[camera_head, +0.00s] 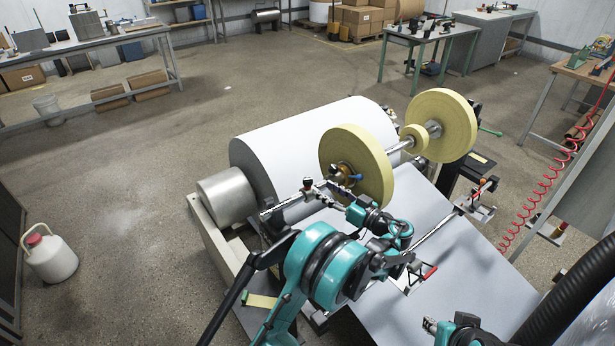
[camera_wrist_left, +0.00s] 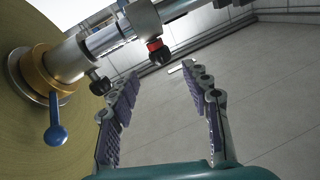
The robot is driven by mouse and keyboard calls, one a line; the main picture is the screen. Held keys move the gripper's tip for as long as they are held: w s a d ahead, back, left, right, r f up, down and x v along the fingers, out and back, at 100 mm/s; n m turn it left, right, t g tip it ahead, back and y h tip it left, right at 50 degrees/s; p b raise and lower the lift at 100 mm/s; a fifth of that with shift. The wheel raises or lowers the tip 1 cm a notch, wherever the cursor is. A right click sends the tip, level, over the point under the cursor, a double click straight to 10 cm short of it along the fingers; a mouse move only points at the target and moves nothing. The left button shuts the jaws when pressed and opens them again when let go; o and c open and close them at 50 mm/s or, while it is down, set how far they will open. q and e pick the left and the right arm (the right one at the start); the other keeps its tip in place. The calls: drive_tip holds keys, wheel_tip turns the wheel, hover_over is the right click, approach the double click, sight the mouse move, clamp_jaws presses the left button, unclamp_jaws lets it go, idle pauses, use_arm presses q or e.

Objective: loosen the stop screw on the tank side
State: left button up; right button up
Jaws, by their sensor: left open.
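A metal shaft (camera_head: 397,147) runs through the yellow rolls, and its near end carries a collar with a small dark screw knob (camera_head: 308,184). In the left wrist view a black knob with a red ring (camera_wrist_left: 158,51) hangs under the shaft collar; I take it for the stop screw. My left gripper (camera_head: 331,190) is open and empty; it shows in the wrist view too (camera_wrist_left: 158,80). The knob appears just beyond and between its fingertips, apart from them. A second black knob (camera_wrist_left: 99,82) lies near the left finger. My right gripper (camera_head: 433,326) is partly in view at the bottom; its jaw state is unclear.
The near yellow roll (camera_head: 360,150) stands close to my left gripper, with a brass hub (camera_wrist_left: 38,78) and blue lever (camera_wrist_left: 57,134). A large white roll (camera_head: 290,140) lies behind. A red coiled hose (camera_head: 545,185) hangs right. A white jug (camera_head: 50,262) stands on open floor.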

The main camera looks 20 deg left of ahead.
sight(308, 179)
use_arm(q)
drive_tip(key=shift+s+a+r+n, duration=0.1)
drive_tip(key=shift+s+a+n, duration=0.1)
drive_tip(key=shift+n, duration=0.8)
drive_tip(key=shift+w+a, duration=0.15)
drive_tip(key=shift+a, duration=0.1)
drive_tip(key=b+x, duration=0.1)
drive_tip(key=x, duration=0.6)
drive_tip(key=shift+w+b, duration=0.15)
drive_tip(key=shift+b, duration=0.2)
drive_tip(key=shift+c, duration=0.4)
clamp_jaws()
